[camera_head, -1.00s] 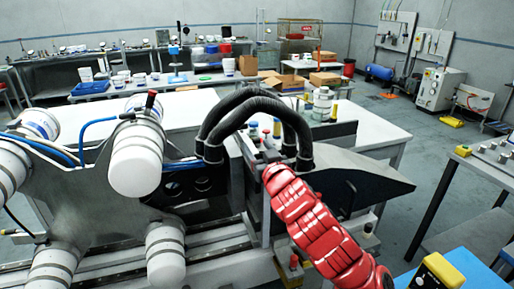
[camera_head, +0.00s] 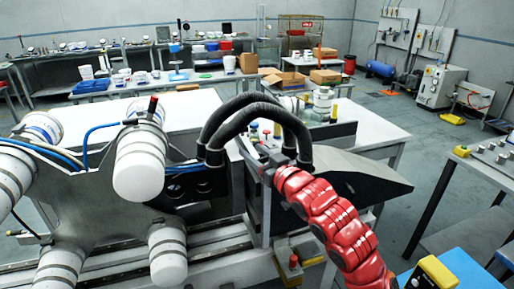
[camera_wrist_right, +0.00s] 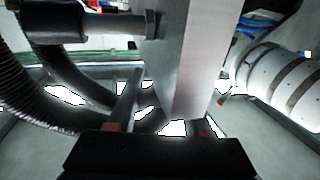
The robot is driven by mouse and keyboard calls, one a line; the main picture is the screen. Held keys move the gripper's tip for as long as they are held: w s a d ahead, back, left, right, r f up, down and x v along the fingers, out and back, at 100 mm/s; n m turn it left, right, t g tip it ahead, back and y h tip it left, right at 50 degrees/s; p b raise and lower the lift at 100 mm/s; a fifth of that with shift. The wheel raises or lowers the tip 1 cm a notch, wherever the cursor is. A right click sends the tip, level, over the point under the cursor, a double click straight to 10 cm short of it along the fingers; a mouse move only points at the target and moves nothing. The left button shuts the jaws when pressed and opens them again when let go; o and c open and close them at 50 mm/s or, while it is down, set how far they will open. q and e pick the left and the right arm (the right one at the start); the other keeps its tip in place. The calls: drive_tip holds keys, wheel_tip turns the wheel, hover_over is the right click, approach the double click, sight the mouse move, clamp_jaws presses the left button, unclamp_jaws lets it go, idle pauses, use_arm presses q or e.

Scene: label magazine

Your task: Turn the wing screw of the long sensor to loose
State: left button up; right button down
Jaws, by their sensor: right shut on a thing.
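My right arm (camera_head: 330,220) is red and reaches up to the machine beside the black hoses. Its gripper (camera_head: 270,162) is small and partly hidden there. In the right wrist view the gripper (camera_wrist_right: 165,115) points at a pale metal upright (camera_wrist_right: 188,75) that fills the space in front of the fingers. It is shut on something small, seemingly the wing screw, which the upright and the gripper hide. A dark cylinder (camera_wrist_right: 65,20) with a metal rod and nut lies upper left; I cannot tell whether it is the long sensor. My left gripper is out of view.
Thick black hoses (camera_head: 255,105) arch close over the right gripper. White rollers (camera_head: 140,165) stand on the machine's grey plate at left. A dark sloping chute (camera_head: 365,180) lies right of the gripper. White tables (camera_head: 375,125) stand behind.

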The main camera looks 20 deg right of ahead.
sight(258, 159)
drive_tip(key=n+g+y+b, duration=0.2)
drive_tip(key=y+b, duration=0.1)
drive_tip(key=b, duration=0.2)
drive_tip(key=a+n+g+y+b, duration=0.1)
drive_tip(key=n+g+y+b, duration=0.1)
drive_tip(key=b, duration=0.3)
drive_tip(key=s+n+g+y+b, duration=0.1)
drive_tip(key=n+g+y+b, duration=0.1)
drive_tip(key=n+y+b, duration=0.1)
drive_tip(key=shift+s+a+f+g+y+b, duration=0.1)
drive_tip(key=shift+a+f+g+y+b, duration=0.25)
drive_tip(key=shift+y+b, duration=0.45)
drive_tip(key=shift+s+r+n+g+y+b, duration=0.1)
drive_tip(key=shift+n+g+y+b, duration=0.25)
drive_tip(key=shift+n+g, duration=0.3)
drive_tip(key=shift+s+a+r+n+g+y, duration=0.1)
drive_tip(key=shift+n+g+y, duration=0.15)
drive_tip(key=shift+n+g, duration=0.15)
drive_tip(key=shift+s+a+r+n+g+y, duration=0.1)
drive_tip(key=shift+n+g+y, duration=0.15)
drive_tip(key=shift+g, duration=0.25)
drive_tip(key=n+g+p, duration=0.1)
drive_tip(key=g, duration=0.1)
drive_tip(key=n+g+y, duration=0.1)
drive_tip(key=g, duration=0.1)
drive_tip(key=shift+s+a+n+p, duration=0.1)
drive_tip(key=shift+s+n+p, duration=0.25)
drive_tip(key=shift+n+p, duration=0.05)
drive_tip(key=shift+g, duration=0.3)
